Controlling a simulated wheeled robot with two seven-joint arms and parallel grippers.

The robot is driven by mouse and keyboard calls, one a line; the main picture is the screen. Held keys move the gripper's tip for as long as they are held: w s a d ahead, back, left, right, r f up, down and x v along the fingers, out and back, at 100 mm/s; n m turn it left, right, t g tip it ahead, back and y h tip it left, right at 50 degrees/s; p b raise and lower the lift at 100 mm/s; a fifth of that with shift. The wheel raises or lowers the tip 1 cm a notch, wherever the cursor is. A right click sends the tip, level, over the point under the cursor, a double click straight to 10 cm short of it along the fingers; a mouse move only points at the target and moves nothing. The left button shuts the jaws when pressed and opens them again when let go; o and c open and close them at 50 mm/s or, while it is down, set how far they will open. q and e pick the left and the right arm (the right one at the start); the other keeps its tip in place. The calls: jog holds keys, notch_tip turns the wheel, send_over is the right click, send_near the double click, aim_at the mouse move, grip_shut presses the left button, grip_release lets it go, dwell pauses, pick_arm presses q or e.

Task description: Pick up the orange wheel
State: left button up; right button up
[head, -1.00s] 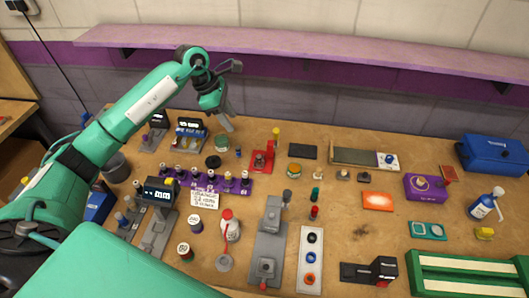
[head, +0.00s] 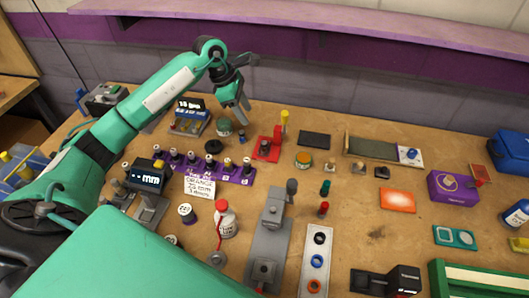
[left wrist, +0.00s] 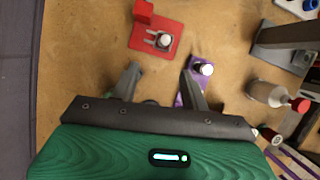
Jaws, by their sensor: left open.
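The orange wheel (head: 314,286) looks like a small orange-red ring at the near end of a white strip (head: 305,272), close to the bottom edge of the head view. A blue ring (head: 317,261) and a black ring (head: 319,238) lie above it on the same strip. My left gripper (head: 242,110) is open and empty over the back left of the bench, far from the orange wheel. In the left wrist view its two fingers (left wrist: 160,72) are spread, with bare wood between the tips. I cannot make out the orange wheel in the left wrist view. My right gripper is not in view.
A purple rack (head: 232,170), a white bottle (head: 226,222) and a grey press (head: 267,225) stand between gripper and strip. A black device (head: 385,281) is right of the strip. The bench is clear around the dark stain.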

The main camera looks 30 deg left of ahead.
aim_at(263, 142)
pick_arm(q)
jog(key=p+x, duration=0.2)
jog(key=x, duration=0.6)
jog(key=shift+d+f, duration=0.1)
jog(key=shift+f, duration=0.1)
jog(key=d+f, duration=0.1)
jog(key=f+p, duration=0.1)
jog(key=d+f+p, duration=0.1)
jog(key=f, duration=0.1)
jog(key=shift+d, duration=0.3)
jog(key=shift+w+f, duration=0.1)
jog(key=shift+f, duration=0.25)
grip_shut()
